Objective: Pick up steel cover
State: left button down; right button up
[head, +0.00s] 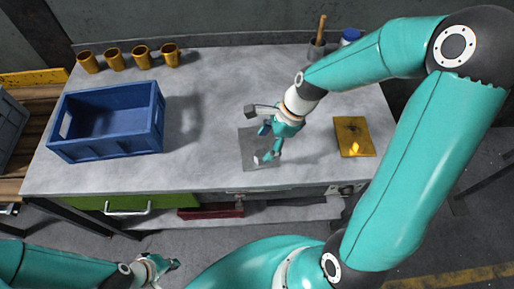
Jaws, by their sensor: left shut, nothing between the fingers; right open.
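A flat grey square plate (250,151), which looks like the steel cover, lies on the grey workbench. My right gripper (264,146) is open over this plate, with its fingers on either side of the plate's right part. It partly hides the plate, and I cannot tell whether the fingers touch it. My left gripper (172,265) is shut and empty, low in front of the bench at the bottom of the view.
A blue crate (107,148) stands at the bench's left. Several brass cups (142,56) line the back left. A yellow-brown square plate (353,138) lies at the right. A holder with a wooden handle (321,30) and a blue-lidded jar (350,37) stand behind my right arm.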

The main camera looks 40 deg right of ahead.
aim_at(261, 153)
jog(key=shift+d+x, duration=0.1)
jog(key=shift+x, duration=1.4)
jog(key=shift+d+x, duration=0.15)
jog(key=shift+x, duration=1.4)
jog(key=shift+s+f, duration=0.1)
grip_shut()
